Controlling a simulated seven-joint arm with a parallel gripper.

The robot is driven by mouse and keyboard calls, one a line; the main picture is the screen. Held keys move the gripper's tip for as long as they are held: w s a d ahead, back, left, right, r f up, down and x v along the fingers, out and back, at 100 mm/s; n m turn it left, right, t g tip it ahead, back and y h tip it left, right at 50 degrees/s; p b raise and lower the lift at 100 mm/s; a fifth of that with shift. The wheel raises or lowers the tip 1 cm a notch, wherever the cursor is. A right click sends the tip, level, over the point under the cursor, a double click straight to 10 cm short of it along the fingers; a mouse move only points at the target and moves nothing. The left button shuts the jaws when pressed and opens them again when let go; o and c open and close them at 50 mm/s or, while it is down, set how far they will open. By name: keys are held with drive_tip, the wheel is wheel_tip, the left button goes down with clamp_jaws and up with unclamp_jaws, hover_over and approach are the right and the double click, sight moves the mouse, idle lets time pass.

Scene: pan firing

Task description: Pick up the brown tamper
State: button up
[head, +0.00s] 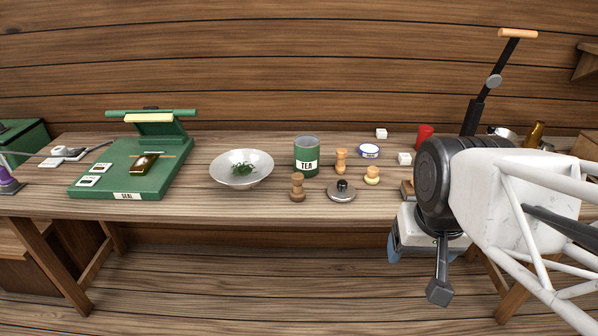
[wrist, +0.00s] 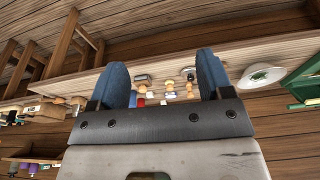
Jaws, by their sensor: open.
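The brown tamper (head: 297,187) stands upright near the front edge of the table, in front of the green tea tin. It is darker than the two other small wooden pieces. My gripper (wrist: 163,70) is open, its two blue fingers wide apart and nothing between them. In the head view my gripper (head: 394,247) hangs in front of the table edge, well to the right of the tamper and apart from it. I cannot make out the tamper in the wrist view; the right finger hides part of the table there.
The tea tin (head: 306,158), a lighter wooden piece (head: 341,161), a knobbed lid (head: 342,191) and a pale wooden knob (head: 372,175) stand close around. A white bowl (head: 241,169) of leaves and a green sealing machine (head: 120,180) are left. The table's front edge is bare.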

drive_tip(key=w+a+r+m, duration=0.1)
drive_tip(key=w+a+m, duration=0.1)
drive_tip(key=w, duration=0.5)
drive_tip(key=w+a+r+m, duration=0.1)
drive_tip(key=w+m, duration=0.1)
drive_tip(key=w, duration=0.4)
drive_tip(key=m+g, duration=0.3)
drive_tip(key=m, duration=0.7)
hover_over(297, 176)
drive_tip(key=f, duration=1.6)
drive_tip(key=shift+s+d, duration=0.2)
drive_tip(key=shift+d, duration=0.1)
drive_tip(key=shift+w+a+f, duration=0.3)
drive_tip(key=shift+f, duration=0.05)
drive_tip(key=shift+f, duration=1.3)
